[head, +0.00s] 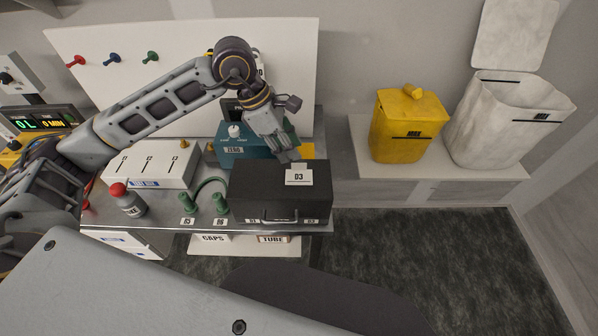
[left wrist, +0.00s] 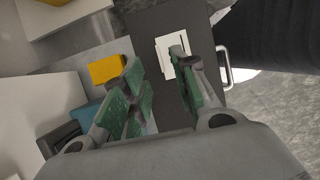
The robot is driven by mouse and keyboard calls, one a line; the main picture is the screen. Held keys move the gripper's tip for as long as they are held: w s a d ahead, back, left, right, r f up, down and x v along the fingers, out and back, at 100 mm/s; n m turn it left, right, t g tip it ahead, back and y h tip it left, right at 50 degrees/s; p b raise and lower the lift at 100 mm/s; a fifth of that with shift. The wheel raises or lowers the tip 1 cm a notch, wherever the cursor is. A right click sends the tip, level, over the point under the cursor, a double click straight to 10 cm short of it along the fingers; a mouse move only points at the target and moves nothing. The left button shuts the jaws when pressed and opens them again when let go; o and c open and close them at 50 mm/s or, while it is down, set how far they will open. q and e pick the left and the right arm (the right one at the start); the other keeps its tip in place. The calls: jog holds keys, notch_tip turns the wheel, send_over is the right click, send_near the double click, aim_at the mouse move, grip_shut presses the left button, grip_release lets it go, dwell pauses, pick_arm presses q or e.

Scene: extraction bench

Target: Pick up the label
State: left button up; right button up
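The label is a small white card marked D3 (head: 299,177), at the right part of the top of a black box (head: 262,185). In the left wrist view the label (left wrist: 166,62) lies against the dark box top (left wrist: 143,25), partly covered by one finger. My left gripper (head: 288,157) is just behind the label, pointing down at the box. In the left wrist view its green-padded fingers (left wrist: 157,78) are apart with nothing held between them. I cannot tell whether a finger touches the label. My right gripper is not in view.
A teal unit (head: 232,143) stands behind the box. A yellow bin (head: 408,130) and a white bin (head: 500,125) sit on a shelf at right.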

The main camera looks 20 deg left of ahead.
aim_at(299, 164)
pick_arm(q)
jog(key=shift+d+f, duration=0.15)
jog(key=shift+f, duration=0.15)
jog(key=shift+f, duration=0.2)
jog(key=shift+p+x, duration=0.7)
jog(key=shift+x, duration=1.55)
jog(key=shift+c, duration=0.2)
grip_shut()
